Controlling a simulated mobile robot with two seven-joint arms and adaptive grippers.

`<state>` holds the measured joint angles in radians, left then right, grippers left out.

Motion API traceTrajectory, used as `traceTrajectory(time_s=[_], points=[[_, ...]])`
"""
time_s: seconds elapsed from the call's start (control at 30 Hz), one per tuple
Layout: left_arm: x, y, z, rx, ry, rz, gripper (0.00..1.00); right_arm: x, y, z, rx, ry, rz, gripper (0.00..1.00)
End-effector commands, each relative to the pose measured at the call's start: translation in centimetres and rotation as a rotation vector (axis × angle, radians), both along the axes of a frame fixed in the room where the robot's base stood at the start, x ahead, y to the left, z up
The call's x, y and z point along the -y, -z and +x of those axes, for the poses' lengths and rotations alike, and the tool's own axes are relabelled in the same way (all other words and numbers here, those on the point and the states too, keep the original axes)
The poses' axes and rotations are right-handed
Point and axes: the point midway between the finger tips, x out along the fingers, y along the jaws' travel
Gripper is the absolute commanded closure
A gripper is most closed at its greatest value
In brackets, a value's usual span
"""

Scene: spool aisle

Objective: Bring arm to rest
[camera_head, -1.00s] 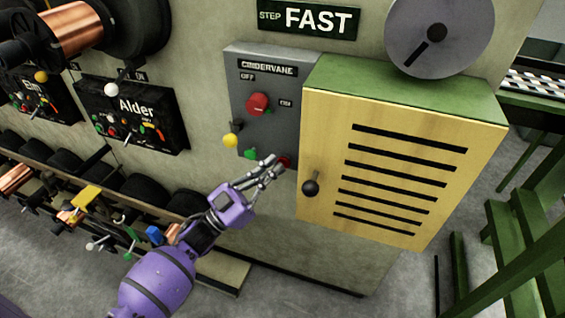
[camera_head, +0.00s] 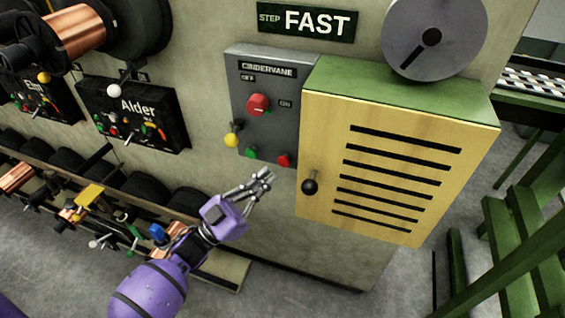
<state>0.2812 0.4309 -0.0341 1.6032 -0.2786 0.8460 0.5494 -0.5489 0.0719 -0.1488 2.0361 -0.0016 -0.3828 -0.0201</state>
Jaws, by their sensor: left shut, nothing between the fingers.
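My left arm is purple and comes in from the lower left. Its gripper (camera_head: 268,174) is shut and empty, in front of the wall just below the grey Cindervane control panel (camera_head: 262,79). The fingertips are apart from the panel's red button (camera_head: 284,160) and green button (camera_head: 250,152), which lie just above them. The panel also carries a red knob (camera_head: 258,104) and a yellow-tipped lever (camera_head: 232,140). My right gripper is not in view.
A yellow slatted cabinet (camera_head: 330,120) with a black knob (camera_head: 310,186) juts out right of the gripper. A rail with several spools and tools (camera_head: 90,195) runs along the left. Green steps (camera_head: 515,240) stand at the right. Floor lies below the wall.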

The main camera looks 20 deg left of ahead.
Motion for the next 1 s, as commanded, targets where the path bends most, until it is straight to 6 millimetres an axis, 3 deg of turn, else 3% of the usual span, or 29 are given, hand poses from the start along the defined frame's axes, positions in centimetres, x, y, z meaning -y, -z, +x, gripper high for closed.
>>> traceTrajectory(time_s=[0.37,0.53,0.67,0.77,0.87,1.0], points=[[-0.1,0.1,0.1,0.003,-0.01,0.011,1.0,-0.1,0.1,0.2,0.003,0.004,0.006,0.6],[-1.5,2.3,3.4,-0.105,-0.201,0.103,1.0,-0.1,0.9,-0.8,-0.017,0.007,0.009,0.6],[-2.7,6.5,2.6,-0.297,-0.355,0.167,1.0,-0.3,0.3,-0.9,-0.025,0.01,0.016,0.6],[-3.5,10.9,-0.7,-0.5,-0.451,0.221,1.0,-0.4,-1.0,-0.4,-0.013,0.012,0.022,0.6],[-3.8,15.1,-6.0,-0.716,-0.515,0.271,1.0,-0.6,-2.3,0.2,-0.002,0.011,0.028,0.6],[-3.2,19.4,-15.4,-1.004,-0.554,0.309,1.0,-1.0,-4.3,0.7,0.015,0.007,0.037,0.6]])
